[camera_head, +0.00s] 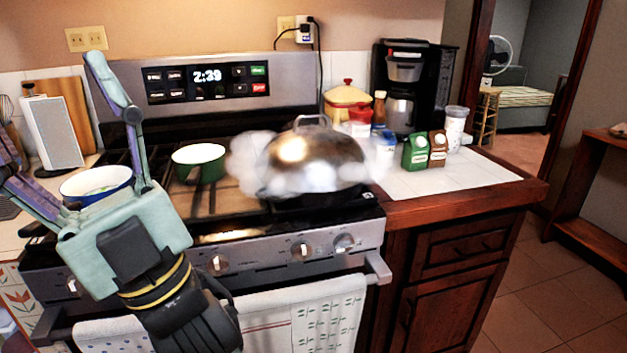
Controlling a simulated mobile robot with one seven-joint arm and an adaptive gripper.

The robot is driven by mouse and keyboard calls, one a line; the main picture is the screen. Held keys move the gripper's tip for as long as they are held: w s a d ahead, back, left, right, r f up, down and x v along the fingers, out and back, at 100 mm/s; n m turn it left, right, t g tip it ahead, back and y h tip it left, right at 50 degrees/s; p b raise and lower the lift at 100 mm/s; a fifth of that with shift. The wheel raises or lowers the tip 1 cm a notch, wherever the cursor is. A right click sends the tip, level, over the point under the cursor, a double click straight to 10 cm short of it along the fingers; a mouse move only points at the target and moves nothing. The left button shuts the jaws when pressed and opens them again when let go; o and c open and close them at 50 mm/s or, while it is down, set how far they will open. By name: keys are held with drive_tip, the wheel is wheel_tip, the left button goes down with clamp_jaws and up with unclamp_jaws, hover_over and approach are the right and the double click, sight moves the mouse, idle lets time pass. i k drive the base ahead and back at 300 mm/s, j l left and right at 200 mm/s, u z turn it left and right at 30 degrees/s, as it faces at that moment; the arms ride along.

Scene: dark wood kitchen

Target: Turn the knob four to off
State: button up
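The stove's front panel carries a row of knobs below the cooktop (215,215). A left knob (72,286), a middle knob (217,264) and two right knobs, one (300,251) beside the other (343,243), show. My gripper hides part of the row, so I cannot tell which knob is number four, nor read the settings. My gripper (47,110) is open and empty, its two fingers spread wide and pointing up over the left of the stove. Its palm is in front of the panel, left of the middle knob.
A domed metal pot (315,160) with white steam around it stands at the right of the cooktop. A green pot (199,163) and a blue-rimmed pot (97,184) stand left of it. An oven handle (378,267) and towel (320,312) are below the knobs.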

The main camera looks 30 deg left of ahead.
sight(344, 242)
drive_tip(key=j+u, duration=0.4)
drive_tip(key=i+j+u, duration=0.1)
drive_tip(key=u, duration=0.3)
drive_tip(key=j, duration=0.1)
